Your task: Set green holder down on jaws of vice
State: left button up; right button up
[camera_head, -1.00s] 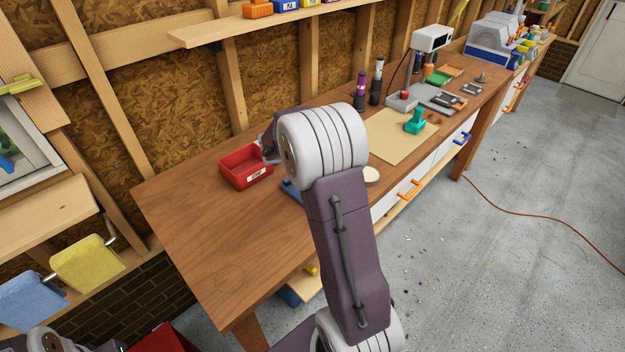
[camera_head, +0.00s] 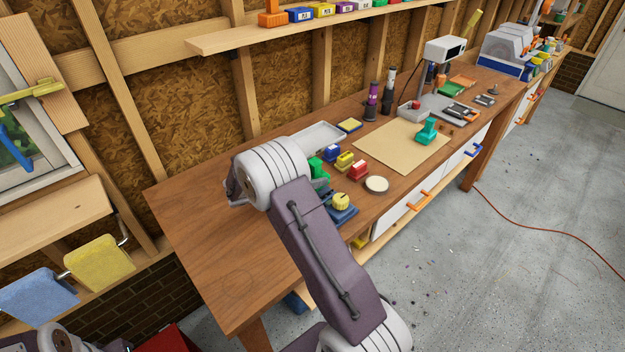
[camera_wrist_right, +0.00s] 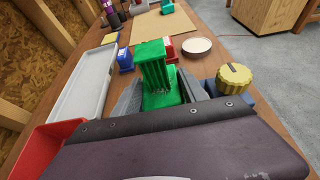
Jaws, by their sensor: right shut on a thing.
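The green holder (camera_wrist_right: 155,72) stands between the grey fingers of my right gripper (camera_wrist_right: 160,98) in the right wrist view. That gripper is shut on it. In the head view part of the green holder (camera_head: 318,170) shows beside my right wrist, which hides the fingers. The blue vice (camera_head: 345,214) with a yellow knob (camera_head: 341,200) is just below and to the right of the holder. In the wrist view the knob (camera_wrist_right: 234,77) is right of the gripper. The jaws are mostly hidden, so I cannot tell whether the holder touches them. My left gripper is not in view.
A pale tray (camera_head: 313,137) lies behind the holder, and a red bin (camera_wrist_right: 45,150) is left of the gripper. Small blue, yellow and red blocks (camera_head: 357,170) and a round pale disc (camera_head: 377,184) stand nearby. The bench's left end (camera_head: 215,245) is clear.

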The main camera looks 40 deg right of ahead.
jog(key=shift+w+f, duration=0.1)
jog(key=shift+f, duration=0.6)
jog(key=shift+f, duration=0.1)
jog(key=shift+f, duration=0.15)
jog(key=shift+f+b, duration=0.35)
jog(key=shift+b, duration=0.05)
jog(key=o, duration=1.4)
